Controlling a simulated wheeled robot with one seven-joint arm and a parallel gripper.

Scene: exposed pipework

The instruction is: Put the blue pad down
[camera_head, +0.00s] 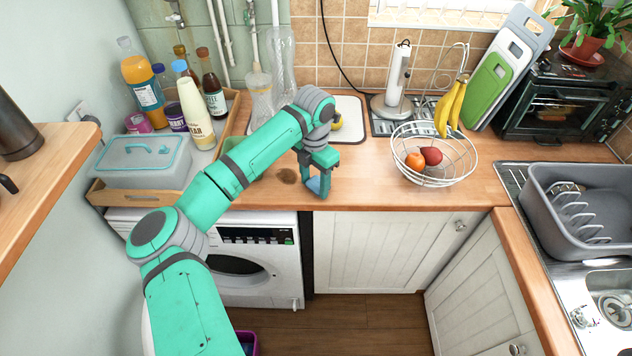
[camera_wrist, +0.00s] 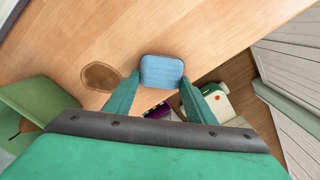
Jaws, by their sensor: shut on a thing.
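The blue pad (camera_wrist: 161,71) sits between my fingertips in the wrist view, near the counter's front edge. A small part of the pad (camera_head: 314,185) shows below my gripper (camera_head: 318,188) in the head view. My gripper points down at the front edge of the wooden counter (camera_head: 360,188) and is shut on the pad; its two fingers (camera_wrist: 158,88) are at the pad's sides. I cannot tell whether the pad touches the counter. A brown stain (camera_wrist: 101,77) lies on the wood just left of the pad; it also shows in the head view (camera_head: 287,176).
A wire fruit bowl (camera_head: 433,180) stands right of my gripper. A tray with bottles (camera_head: 196,110) and a lidded box (camera_head: 143,160) are on the left. A green object (camera_wrist: 35,105) is left of the stain. Bare counter lies between gripper and fruit bowl.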

